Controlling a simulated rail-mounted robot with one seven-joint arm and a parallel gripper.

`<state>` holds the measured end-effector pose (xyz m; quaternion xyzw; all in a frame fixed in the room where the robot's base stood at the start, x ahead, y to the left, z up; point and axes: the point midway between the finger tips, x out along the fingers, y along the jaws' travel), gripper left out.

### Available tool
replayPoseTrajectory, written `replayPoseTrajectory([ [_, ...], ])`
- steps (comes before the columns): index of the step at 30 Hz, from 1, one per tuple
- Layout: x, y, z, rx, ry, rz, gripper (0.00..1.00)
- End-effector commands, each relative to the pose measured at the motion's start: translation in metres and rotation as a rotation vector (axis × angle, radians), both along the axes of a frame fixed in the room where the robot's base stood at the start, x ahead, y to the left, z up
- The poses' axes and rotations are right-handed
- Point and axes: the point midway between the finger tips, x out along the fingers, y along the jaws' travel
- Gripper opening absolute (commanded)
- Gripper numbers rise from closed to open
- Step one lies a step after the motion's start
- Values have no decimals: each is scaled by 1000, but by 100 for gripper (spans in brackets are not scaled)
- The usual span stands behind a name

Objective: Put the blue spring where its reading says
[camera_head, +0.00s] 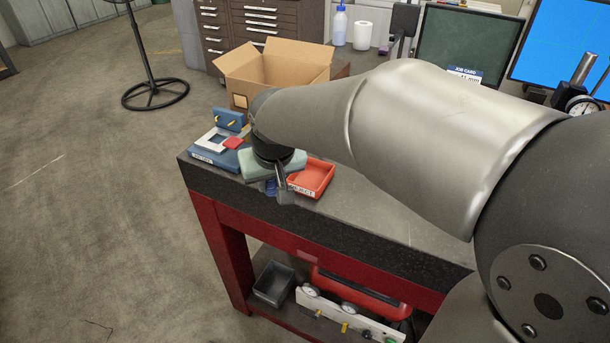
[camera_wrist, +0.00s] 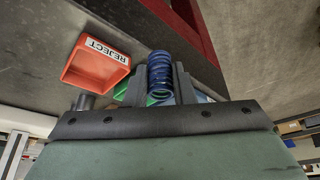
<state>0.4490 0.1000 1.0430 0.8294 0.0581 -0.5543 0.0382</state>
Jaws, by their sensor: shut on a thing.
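The blue spring (camera_wrist: 160,72) stands between the two dark fingers of my gripper (camera_wrist: 159,88) in the wrist view, and the fingers are shut on it. In the head view only a small bit of the spring (camera_head: 270,188) shows beside a finger, at the bench's front edge. The red tray marked REJECT (camera_head: 325,184) is just right of my gripper and looks empty; it also shows in the wrist view (camera_wrist: 72,75). A green thing (camera_wrist: 152,101) is mostly hidden behind the spring.
An open cardboard box (camera_head: 240,92) stands behind the trays. A job card (camera_head: 465,74), a dial gauge (camera_head: 583,105) and a blue screen (camera_head: 565,45) are at the right; no reading is legible.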

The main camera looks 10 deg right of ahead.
Motion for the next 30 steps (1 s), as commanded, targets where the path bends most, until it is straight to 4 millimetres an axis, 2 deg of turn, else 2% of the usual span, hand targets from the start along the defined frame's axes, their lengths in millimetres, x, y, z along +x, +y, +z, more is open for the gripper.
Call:
replayPoseTrajectory([
  [1,-2,-31,17,1,-8,-77,0],
  [3,-8,-68,35,1,-8,-173,0],
  [6,-23,-110,57,1,-6,-287,0],
  [9,-37,-140,72,1,-3,-369,0],
  [12,-48,-158,81,-1,-2,-420,0],
  [14,-50,-163,84,-1,-1,-436,0],
  [17,-43,-161,81,-2,4,-446,0],
  [26,19,-125,49,-3,6,-441,0],
  [30,41,-112,22,-3,8,-441,0],
])
